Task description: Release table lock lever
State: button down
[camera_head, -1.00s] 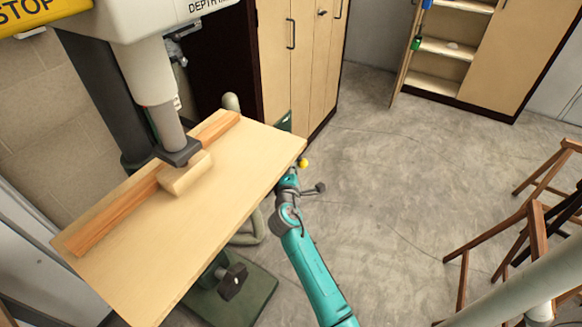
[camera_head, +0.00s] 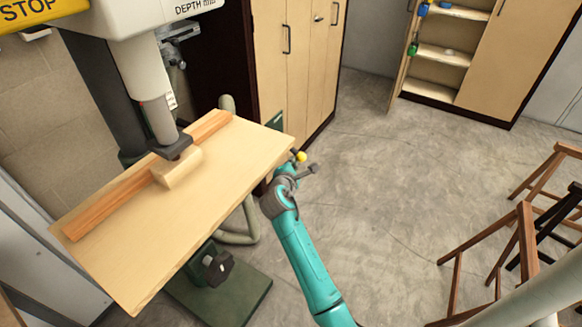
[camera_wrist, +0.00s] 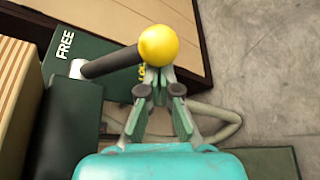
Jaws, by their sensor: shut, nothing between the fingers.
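The lock lever is a dark rod (camera_wrist: 112,62) with a yellow ball knob (camera_wrist: 162,45). It runs from a pale pivot on a dark green plate (camera_wrist: 100,42), which is marked FREE at left; partly hidden yellow lettering shows below the knob. In the head view the yellow knob (camera_head: 301,157) is by the right corner of the wooden table (camera_head: 235,185). My gripper (camera_wrist: 160,80) is shut and empty, with its fingertips right at the knob's lower side; I cannot tell whether they touch. It also shows in the head view (camera_head: 295,165).
A wood block (camera_head: 178,168) and an orange-brown strip (camera_head: 110,202) lie on the table under the machine's spindle. Wooden cabinets (camera_head: 297,65) stand behind. Wooden stools (camera_head: 520,225) are at right. The floor between is clear.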

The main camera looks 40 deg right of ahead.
aim_at(298, 156)
jog(key=r, duration=0.1)
jog(key=s+r, duration=0.1)
jog(key=r+n+g, duration=0.1)
jog(key=shift+s+d, duration=0.25)
jog(key=shift+s+d+r, duration=0.1)
jog(key=shift+s+r, duration=0.05)
jog(key=shift+r, duration=0.3)
dwell(0.3)
jog(key=v, duration=1.2)
jog(key=shift+f, duration=0.1)
